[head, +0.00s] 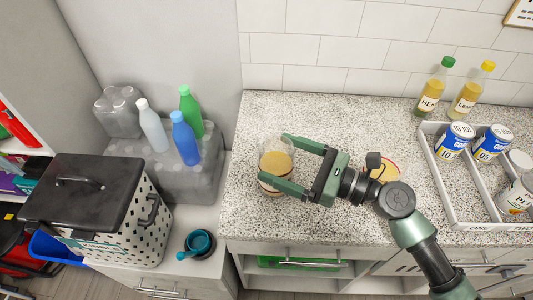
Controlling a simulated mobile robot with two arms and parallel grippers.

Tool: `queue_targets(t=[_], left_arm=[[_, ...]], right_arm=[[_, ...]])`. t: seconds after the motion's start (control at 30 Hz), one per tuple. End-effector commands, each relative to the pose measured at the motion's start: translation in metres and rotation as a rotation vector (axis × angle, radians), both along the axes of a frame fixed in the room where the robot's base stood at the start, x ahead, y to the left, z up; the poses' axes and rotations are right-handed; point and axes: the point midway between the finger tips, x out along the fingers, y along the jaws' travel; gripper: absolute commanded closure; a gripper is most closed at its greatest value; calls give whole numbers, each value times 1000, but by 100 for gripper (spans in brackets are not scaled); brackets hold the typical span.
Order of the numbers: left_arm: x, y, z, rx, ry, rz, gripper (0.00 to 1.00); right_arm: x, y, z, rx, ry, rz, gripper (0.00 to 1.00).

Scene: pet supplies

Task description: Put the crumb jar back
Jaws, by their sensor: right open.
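A clear jar with tan crumbs (276,163) stands on the left part of the speckled counter. My right gripper (274,158) reaches in from the right with its fingers open, one on the far side of the jar and one on the near side. The near finger covers part of the jar's lower side. I cannot tell whether either finger touches it. A divided grey tray (447,198) sits at the counter's right end. My left gripper is out of view.
The tray holds blue-and-yellow cans (455,139) and a white jar (516,196). Two oil bottles (434,88) stand behind it. A round yellow item with a red rim (391,168) is partly hidden by my right arm. The counter's back middle is clear.

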Motion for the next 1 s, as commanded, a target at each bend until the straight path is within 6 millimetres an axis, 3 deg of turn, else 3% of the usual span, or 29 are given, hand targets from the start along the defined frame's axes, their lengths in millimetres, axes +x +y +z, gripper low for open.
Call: queue_targets(t=[0.2,0.4,1.0], left_arm=[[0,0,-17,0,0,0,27],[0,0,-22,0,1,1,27],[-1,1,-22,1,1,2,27]], right_arm=[[-19,-43,-4,-4,1,1,8],[-27,-65,-2,-1,1,1,8],[-29,-69,0,1,0,2,8]])
